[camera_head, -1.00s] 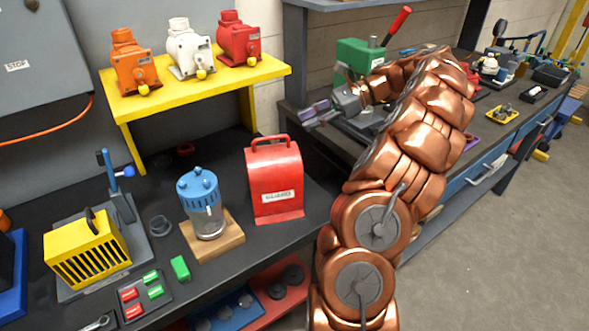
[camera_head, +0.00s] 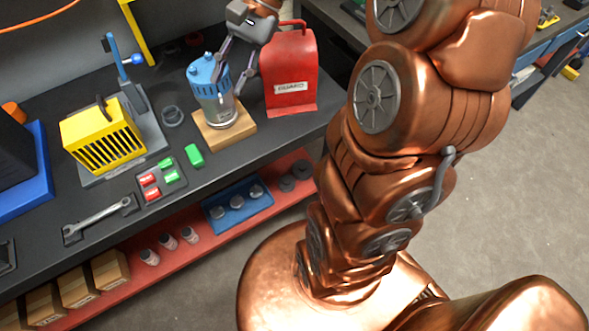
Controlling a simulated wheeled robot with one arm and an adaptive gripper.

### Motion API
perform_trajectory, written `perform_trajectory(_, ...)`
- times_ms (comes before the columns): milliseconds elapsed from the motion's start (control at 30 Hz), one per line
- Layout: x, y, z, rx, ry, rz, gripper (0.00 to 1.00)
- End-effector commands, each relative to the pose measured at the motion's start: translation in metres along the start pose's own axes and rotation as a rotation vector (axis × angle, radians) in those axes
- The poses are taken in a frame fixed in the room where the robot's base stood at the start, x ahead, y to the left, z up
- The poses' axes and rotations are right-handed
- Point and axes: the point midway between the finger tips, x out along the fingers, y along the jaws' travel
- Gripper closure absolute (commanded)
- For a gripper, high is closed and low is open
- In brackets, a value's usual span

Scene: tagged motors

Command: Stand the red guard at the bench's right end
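The red guard (camera_head: 290,66), a box-like cover with a top handle and a "GUARD" label, stands upright on the dark bench (camera_head: 295,128) near its right end. My gripper (camera_head: 232,82) points down just left of the guard, at the right side of the blue-lidded clear jar (camera_head: 206,78). Its two fingers look spread apart, with nothing held between them. My gripper and wrist cover part of the guard's left side and of the jar's lid. I cannot tell whether a finger touches the jar.
The jar stands on a wooden block (camera_head: 238,130). Left of it are a yellow slotted cover (camera_head: 103,130), a blue-handled clamp (camera_head: 118,68), red and green blocks (camera_head: 160,178) and a wrench (camera_head: 98,217). A red lower shelf (camera_head: 200,238) runs below the bench's front edge.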

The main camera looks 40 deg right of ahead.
Motion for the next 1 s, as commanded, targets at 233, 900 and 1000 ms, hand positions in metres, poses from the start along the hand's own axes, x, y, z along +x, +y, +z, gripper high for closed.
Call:
perform_trajectory(233,0.05,0.046,0.049,-0.271,0.098,0.22,0.64)
perform_trajectory(900,0.095,0.184,0.075,-0.812,0.255,0.65,0.64)
perform_trajectory(1000,0.095,0.186,0.075,-0.823,0.258,0.657,0.64)
